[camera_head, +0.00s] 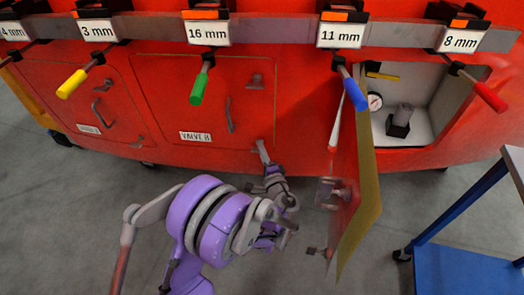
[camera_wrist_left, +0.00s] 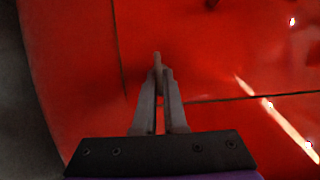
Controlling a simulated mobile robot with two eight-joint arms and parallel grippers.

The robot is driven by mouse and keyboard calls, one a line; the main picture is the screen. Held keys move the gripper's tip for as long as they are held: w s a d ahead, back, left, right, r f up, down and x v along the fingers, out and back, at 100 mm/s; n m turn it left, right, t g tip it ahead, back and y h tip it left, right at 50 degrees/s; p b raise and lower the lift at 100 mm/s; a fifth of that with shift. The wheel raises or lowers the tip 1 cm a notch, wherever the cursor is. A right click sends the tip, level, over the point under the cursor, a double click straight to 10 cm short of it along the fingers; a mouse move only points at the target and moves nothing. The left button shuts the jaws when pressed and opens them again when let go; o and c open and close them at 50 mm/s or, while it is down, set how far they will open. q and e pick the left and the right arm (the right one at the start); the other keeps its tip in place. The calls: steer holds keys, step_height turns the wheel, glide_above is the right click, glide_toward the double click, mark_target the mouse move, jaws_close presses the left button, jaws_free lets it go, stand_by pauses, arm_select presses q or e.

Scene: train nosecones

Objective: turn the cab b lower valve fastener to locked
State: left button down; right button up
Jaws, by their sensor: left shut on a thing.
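The lower valve fastener (camera_head: 262,148) is a small grey lever at the lower right corner of the closed red hatch labelled "VALVE B" (camera_head: 195,136). My left gripper (camera_head: 267,168) reaches up to it from below. In the left wrist view, the two grey fingers of the left gripper (camera_wrist_left: 158,82) are closed together on the fastener (camera_wrist_left: 157,60), of which only a small tip shows beyond them. The fastener's exact angle is hard to tell. The upper fastener (camera_head: 256,80) and a bar handle (camera_head: 229,115) are on the same hatch. My right gripper is not in view.
An open hatch door (camera_head: 360,180) sticks out just right of my left gripper, beside an open compartment (camera_head: 435,125) with a gauge. Labelled tools with coloured handles, such as the green one (camera_head: 199,88), hang above. A blue cart (camera_head: 465,265) stands at lower right.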

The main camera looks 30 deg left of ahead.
arm_select(q)
steer(key=c, duration=1)
jaws_free()
steer(key=v, duration=0.7)
steer(key=shift+s+d+p, duration=0.15)
steer(key=shift+d+p, duration=0.1)
steer(key=shift+p, duration=0.05)
steer(key=shift+a, duration=0.1)
